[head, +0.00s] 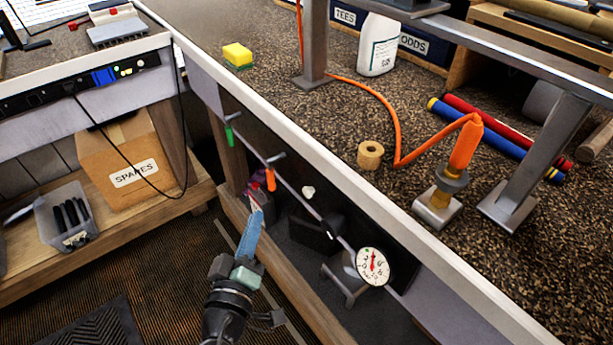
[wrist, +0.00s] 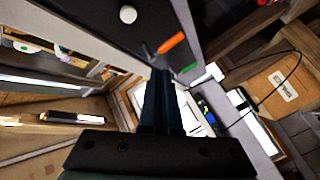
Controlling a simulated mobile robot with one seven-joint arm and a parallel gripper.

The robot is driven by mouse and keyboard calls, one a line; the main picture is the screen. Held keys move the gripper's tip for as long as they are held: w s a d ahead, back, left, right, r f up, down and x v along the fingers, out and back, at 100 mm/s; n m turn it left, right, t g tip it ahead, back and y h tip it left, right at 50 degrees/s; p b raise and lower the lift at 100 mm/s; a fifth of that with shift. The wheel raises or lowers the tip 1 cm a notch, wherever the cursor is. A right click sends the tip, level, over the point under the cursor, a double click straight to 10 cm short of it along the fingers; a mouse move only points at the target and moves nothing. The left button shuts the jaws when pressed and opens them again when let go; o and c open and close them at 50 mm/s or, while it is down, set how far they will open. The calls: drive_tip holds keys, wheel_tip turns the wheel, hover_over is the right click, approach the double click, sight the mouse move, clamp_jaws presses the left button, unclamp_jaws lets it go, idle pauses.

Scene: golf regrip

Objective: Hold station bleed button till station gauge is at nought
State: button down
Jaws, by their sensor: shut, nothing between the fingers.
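The gauge (head: 372,267) has a white dial with a red needle standing about upright; its numbers are too small to read. It sits below the bench's front edge. A small white round button (head: 308,191) is on the dark panel under the bench, left of the gauge. It carries no readable label. The button also shows at the top of the wrist view (wrist: 128,14). My gripper (head: 259,212) is shut and empty, in front of the panel, left of the button and apart from it in the picture. Its dark fingers fill the middle of the wrist view (wrist: 162,78).
An orange hose (head: 385,105) runs over the benchtop (head: 300,130) to an orange nozzle (head: 465,145). A spares box (head: 130,170) stands on the left shelf.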

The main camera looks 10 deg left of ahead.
sight(309, 191)
drive_tip(key=shift+s+a+f+n, duration=0.2)
drive_tip(key=shift+s+f+n, duration=0.1)
drive_tip(key=shift+s+f, duration=0.15)
drive_tip(key=shift+w, duration=0.1)
drive_tip(key=w+d+p, duration=0.3)
drive_tip(key=w+d, duration=0.2)
drive_tip(key=w, duration=0.2)
drive_tip(key=shift+d, duration=0.25)
idle(1.9)
drive_tip(key=shift+w+d, duration=0.25)
drive_tip(key=shift+w, duration=0.05)
drive_tip(key=shift+w+d+p, duration=0.3)
drive_tip(key=shift+w+d, duration=0.05)
drive_tip(key=shift+w, duration=0.05)
idle(2.5)
